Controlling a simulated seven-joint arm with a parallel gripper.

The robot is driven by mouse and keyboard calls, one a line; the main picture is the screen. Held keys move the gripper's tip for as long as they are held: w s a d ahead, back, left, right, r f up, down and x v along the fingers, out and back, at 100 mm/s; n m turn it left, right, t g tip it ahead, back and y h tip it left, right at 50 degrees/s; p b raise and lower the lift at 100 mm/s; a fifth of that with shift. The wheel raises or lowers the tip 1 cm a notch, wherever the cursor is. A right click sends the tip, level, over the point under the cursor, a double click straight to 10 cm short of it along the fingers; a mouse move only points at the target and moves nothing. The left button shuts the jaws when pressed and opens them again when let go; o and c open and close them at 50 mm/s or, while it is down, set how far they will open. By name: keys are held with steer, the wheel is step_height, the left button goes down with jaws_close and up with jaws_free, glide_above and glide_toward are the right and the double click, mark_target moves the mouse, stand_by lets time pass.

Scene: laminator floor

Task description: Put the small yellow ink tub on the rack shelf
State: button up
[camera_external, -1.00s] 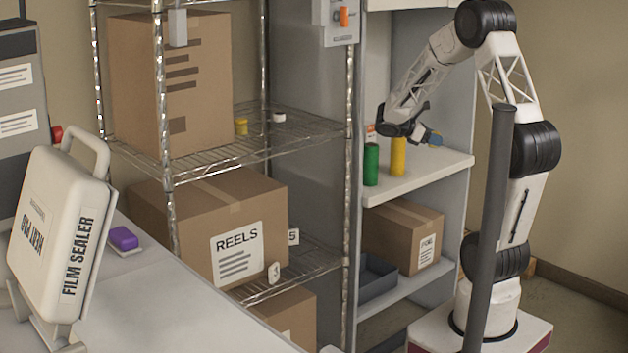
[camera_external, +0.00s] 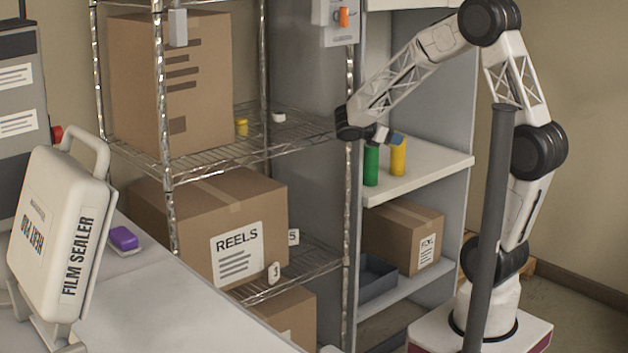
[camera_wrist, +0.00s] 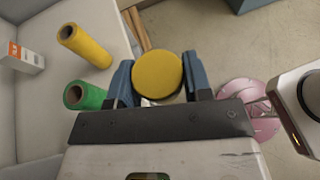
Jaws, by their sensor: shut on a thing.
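My gripper (camera_wrist: 158,66) is shut on a round yellow ink tub (camera_wrist: 157,76), seen end-on between its blue fingers in the wrist view. In the external view my gripper (camera_external: 392,138) is in front of the white shelf unit, near the green and yellow rolls; the held tub cannot be made out there. The wire rack shelf (camera_external: 215,161) is to the left of the gripper. Another small yellow tub (camera_external: 241,127) stands on that shelf, beside a big carton.
A small white tub (camera_external: 279,117) stands on the rack shelf, and a rack post (camera_external: 349,200) lies between its bay and my gripper. A green roll (camera_external: 371,167) and a yellow roll (camera_external: 398,158) stand on the white shelf (camera_external: 425,172). The shelf's front right looks free.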

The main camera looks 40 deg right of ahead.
steer(key=w+a+r+n+t, duration=0.1)
steer(key=a+r+n+t, duration=0.2)
steer(key=a, duration=0.6)
steer(key=w+a+r+n+t+y, duration=0.1)
steer(key=a+r+n+t, duration=0.2)
steer(key=a, duration=0.7)
steer(key=w+a+r+n+t, duration=0.1)
steer(key=a+r+n+t, duration=0.2)
steer(key=a, duration=0.7)
step_height(320, 180, up, 2)
steer(key=shift+r+n+t, duration=0.25)
steer(key=shift+n+t, duration=0.05)
steer(key=shift+t, duration=0.7)
steer(key=shift+w, duration=0.2)
glide_above(278, 135)
steer(key=shift+w+f, duration=0.1)
steer(key=shift+f, duration=0.65)
steer(key=shift+f, duration=1.75)
steer(key=shift+f, duration=0.15)
steer(key=o, duration=0.9)
